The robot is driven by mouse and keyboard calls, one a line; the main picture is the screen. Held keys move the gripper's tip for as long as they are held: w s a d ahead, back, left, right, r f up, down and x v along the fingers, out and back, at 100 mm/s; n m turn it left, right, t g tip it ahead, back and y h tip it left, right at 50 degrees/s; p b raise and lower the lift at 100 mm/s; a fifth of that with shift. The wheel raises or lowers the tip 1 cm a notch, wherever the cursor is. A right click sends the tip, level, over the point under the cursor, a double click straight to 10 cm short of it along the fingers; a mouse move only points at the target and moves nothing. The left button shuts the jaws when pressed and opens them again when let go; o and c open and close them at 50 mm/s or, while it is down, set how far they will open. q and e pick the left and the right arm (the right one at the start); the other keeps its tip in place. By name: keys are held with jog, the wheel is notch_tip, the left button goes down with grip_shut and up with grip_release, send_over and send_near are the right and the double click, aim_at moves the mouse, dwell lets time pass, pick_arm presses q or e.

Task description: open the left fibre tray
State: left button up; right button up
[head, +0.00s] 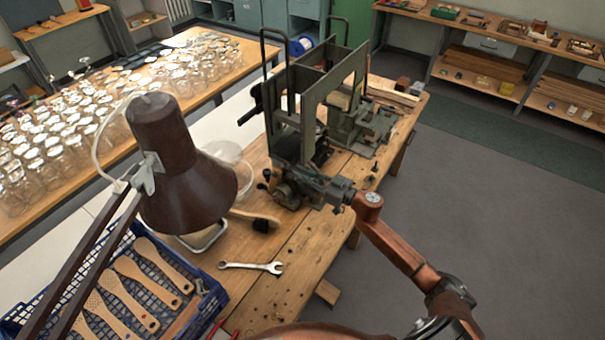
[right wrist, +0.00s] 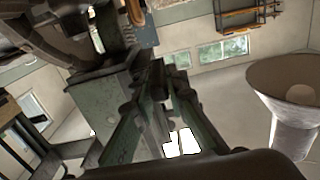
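The tufting machine (head: 315,110) stands on the wooden bench, with tall grey-green upright plates and black bar handles. The left fibre tray appears to be part of its left side, by the left black handle (head: 265,62); I cannot clearly tell its edges or whether it is open. My right gripper (head: 287,188) is low at the machine's near side, close to small black knobs. Its fingers blend into the dark metal, so contact and opening are unclear. The right wrist view shows grey-green machine parts (right wrist: 110,88) close up. My left gripper is not in view.
A brown desk lamp (head: 185,165) stands left of the machine; its shade also shows in the right wrist view (right wrist: 292,90). A wrench (head: 251,267), a brush (head: 262,224) and a blue crate (head: 208,292) of wooden brush bodies lie nearer. Many glass jars stand behind left.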

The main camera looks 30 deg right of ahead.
grip_shut()
jog(key=shift+s+a, duration=0.1)
jog(key=s+a+p, duration=0.7)
jog(key=a+p, duration=0.1)
jog(key=a, duration=0.4)
jog(key=shift+a, duration=0.15)
